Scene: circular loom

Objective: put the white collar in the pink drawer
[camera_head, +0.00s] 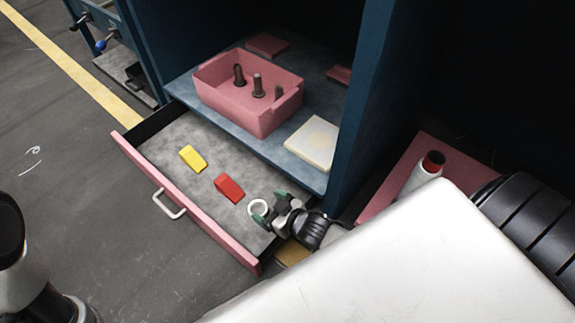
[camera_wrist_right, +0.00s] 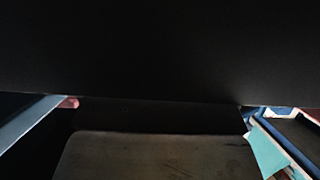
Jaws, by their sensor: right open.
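The pink drawer (camera_head: 198,218) is pulled open below the blue cabinet, with a grey bottom and a light handle on its pink front. The white collar (camera_head: 257,206), a small ring, shows in the right part of the drawer, at the tips of my right gripper (camera_head: 268,208). My right gripper is open, reaching in from the right over the drawer. I cannot tell whether it touches the collar. I cannot make out the collar in the dark right wrist view. My left gripper is not in view.
A yellow block (camera_head: 193,158) and a red block (camera_head: 229,188) lie in the drawer. A pink bin (camera_head: 222,98) with dark pegs and a cream pad (camera_head: 313,142) are on the blue shelf above. A red-topped white cylinder (camera_head: 422,174) stands at the right.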

